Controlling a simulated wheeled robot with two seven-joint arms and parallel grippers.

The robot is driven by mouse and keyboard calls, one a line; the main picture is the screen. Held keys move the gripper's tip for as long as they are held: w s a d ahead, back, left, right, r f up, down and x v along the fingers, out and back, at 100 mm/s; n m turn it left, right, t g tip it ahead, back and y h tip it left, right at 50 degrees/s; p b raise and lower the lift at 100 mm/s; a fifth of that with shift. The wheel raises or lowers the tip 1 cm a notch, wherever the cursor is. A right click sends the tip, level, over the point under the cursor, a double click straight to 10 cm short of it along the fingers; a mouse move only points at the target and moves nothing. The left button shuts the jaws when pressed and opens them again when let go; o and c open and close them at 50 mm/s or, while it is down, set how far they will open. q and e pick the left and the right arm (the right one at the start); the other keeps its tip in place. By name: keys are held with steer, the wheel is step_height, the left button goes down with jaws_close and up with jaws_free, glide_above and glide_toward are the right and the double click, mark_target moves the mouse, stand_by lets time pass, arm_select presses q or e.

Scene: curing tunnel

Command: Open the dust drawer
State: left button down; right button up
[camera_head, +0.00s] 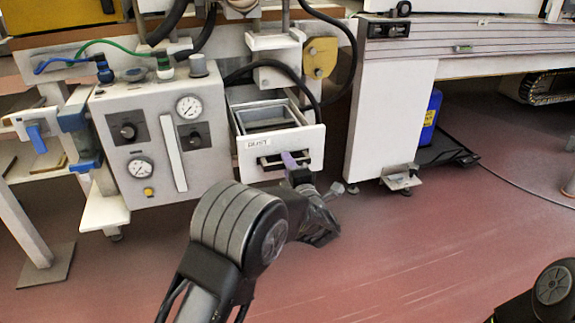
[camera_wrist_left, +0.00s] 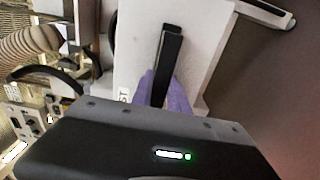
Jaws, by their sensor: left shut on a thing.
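The dust drawer (camera_head: 255,158) is a white box with a "DUST" label on its front, below the machine. It is pulled out, and its open top shows a grey inner bin (camera_head: 268,117). A black bar handle (camera_head: 270,162) sits on its front. My left gripper (camera_head: 292,160) is shut on this handle, with its purple fingertips around the bar. In the left wrist view the black handle (camera_wrist_left: 168,65) stands between the purple fingers (camera_wrist_left: 160,92), against the white drawer front (camera_wrist_left: 205,45). At the lower right of the head view a dark part of my right arm shows, but not its gripper.
A grey control panel (camera_head: 163,140) with gauges and knobs stands just left of the drawer. A white leg (camera_head: 385,115) stands to the right, with a blue container (camera_head: 430,115) on a black tray (camera_head: 447,150) behind it. The red floor in front is clear.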

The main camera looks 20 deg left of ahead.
arm_select(q)
steer(key=c, duration=1.3)
jaws_free()
steer(key=p+v, duration=0.1)
steer(key=v, duration=0.6)
steer(key=shift+s+d+p, duration=0.25)
steer(key=shift+s+p, duration=0.1)
